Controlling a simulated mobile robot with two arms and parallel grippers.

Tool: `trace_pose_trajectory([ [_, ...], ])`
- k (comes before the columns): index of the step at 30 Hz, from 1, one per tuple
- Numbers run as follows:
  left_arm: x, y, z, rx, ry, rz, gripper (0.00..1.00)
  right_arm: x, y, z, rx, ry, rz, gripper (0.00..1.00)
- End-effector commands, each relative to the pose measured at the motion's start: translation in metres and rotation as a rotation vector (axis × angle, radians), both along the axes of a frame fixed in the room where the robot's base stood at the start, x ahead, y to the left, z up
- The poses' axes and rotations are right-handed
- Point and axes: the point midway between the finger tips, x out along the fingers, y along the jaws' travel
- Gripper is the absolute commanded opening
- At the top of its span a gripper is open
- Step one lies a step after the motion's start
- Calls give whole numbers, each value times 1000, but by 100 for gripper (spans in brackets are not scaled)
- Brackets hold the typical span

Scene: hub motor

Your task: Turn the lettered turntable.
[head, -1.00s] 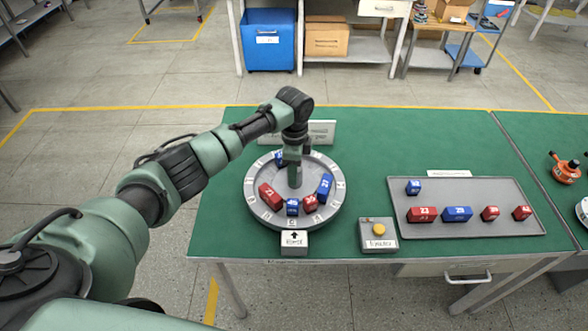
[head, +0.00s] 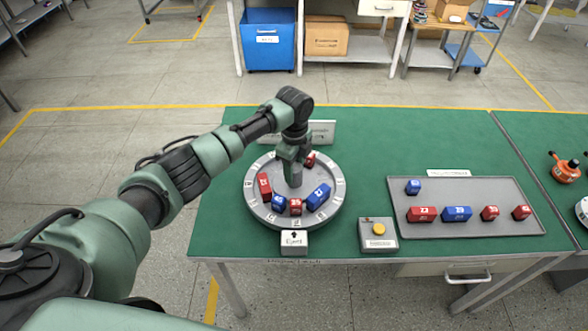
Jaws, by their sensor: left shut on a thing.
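The round grey turntable (head: 335,209) stands on the green table, with light letter tags around its rim. On it are a long red block (head: 264,187), a small blue block (head: 278,202), a small red block (head: 295,206) and a long blue block (head: 318,197). Another red block (head: 310,159) shows behind my gripper. My left gripper (head: 294,183) points down at the turntable's middle and is shut on the centre part there, which its fingers mostly hide. My right gripper is out of view.
A small box with an up arrow (head: 294,246) stands at the turntable's front. A grey box with a yellow button (head: 379,230) is to its right. A grey tray (head: 467,190) holds several red and blue blocks. A sign (head: 322,130) stands behind the turntable.

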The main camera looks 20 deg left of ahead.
Motion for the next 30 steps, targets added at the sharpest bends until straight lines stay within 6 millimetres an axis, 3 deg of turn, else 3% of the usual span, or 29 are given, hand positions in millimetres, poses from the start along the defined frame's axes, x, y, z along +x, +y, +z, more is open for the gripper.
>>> trace_pose_trajectory([
  [21, 1, -2, 1, -5, -2, -43, 0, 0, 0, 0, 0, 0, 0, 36],
  [22, 1, -2, 1, -5, -2, -43, 44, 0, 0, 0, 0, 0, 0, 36],
  [24, 1, -2, 1, -5, -1, -43, 63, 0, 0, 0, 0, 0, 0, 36],
  [30, 0, -1, 0, -2, -1, -42, 63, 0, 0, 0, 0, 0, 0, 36],
])
